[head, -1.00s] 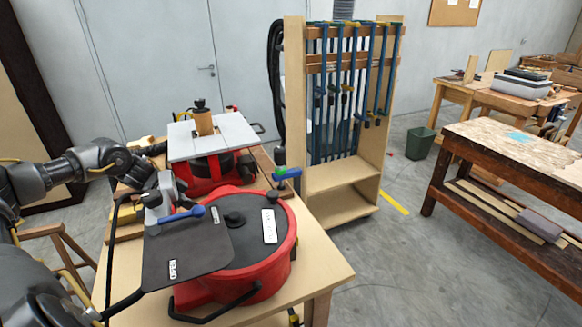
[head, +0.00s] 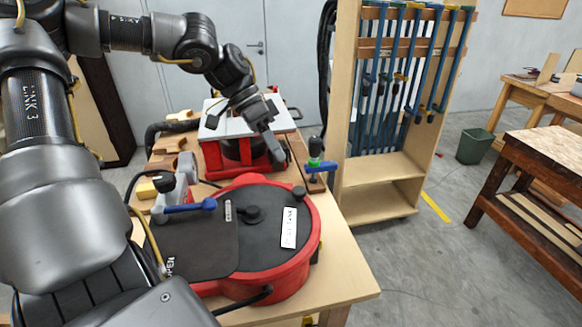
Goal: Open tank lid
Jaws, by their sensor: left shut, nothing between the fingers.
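The tank (head: 312,247) is a round red vessel on the wooden table. Its flat black lid (head: 265,255) lies level on top, with a white label and a dark central knob (head: 252,214). A dark plate (head: 200,245) covers the lid's left side. A clamp with a blue handle (head: 190,207) sits at the left rim. A clamp with a blue handle and green part (head: 318,166) stands behind the right rim. My left gripper (head: 282,158) is shut and empty, above and behind the lid, pointing down, apart from it. My right gripper is out of view.
A red machine with a white top (head: 222,128) stands behind the tank, close to my left gripper. A wooden rack (head: 385,185) holds several blue clamps at the back right. My left arm covers the table's left side.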

